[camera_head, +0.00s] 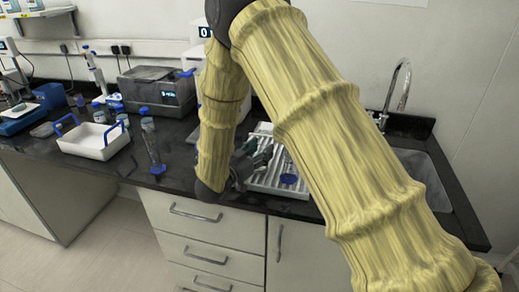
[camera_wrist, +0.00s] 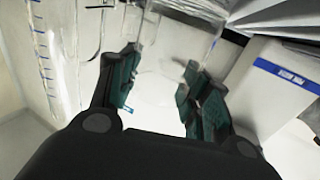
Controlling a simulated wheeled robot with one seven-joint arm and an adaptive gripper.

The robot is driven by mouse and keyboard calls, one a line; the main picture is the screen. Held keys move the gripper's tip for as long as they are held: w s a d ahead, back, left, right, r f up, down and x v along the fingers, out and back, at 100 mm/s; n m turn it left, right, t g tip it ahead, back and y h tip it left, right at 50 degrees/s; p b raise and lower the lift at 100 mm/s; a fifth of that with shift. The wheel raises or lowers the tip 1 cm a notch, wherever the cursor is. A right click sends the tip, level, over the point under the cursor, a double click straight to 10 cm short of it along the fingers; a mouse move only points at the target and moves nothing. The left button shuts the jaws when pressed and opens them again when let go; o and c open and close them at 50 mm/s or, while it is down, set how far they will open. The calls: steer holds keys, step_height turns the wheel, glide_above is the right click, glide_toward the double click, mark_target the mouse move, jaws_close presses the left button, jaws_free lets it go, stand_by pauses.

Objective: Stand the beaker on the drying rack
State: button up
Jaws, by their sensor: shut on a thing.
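My gripper (camera_head: 258,155) is low over the left part of the white ribbed drying rack (camera_head: 262,184) in the head view. In the wrist view its dark green fingers (camera_wrist: 160,78) are a little apart, with a clear glass beaker (camera_wrist: 168,42) between and beyond them. The gripper is shut on the beaker. The glass is so clear that its outline is faint. In the head view my arm covers part of the rack, and I cannot make out the beaker or whether it touches the rack.
A blue-based item (camera_head: 288,179) is on the rack. A tall cylinder (camera_head: 151,140) stands left of my arm. A white tray (camera_head: 92,142) with blue handles is farther left. The sink (camera_head: 425,180) is at right. The wrist view shows a graduated clear vessel (camera_wrist: 45,60) and a blue-striped white box (camera_wrist: 262,85).

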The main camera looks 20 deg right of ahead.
steer(key=shift+f, duration=0.2)
steer(key=o, duration=1.1)
steer(key=shift+r, duration=0.1)
steer(key=shift+r, duration=0.1)
steer(key=b+v, duration=0.3)
steer(key=v, duration=0.9)
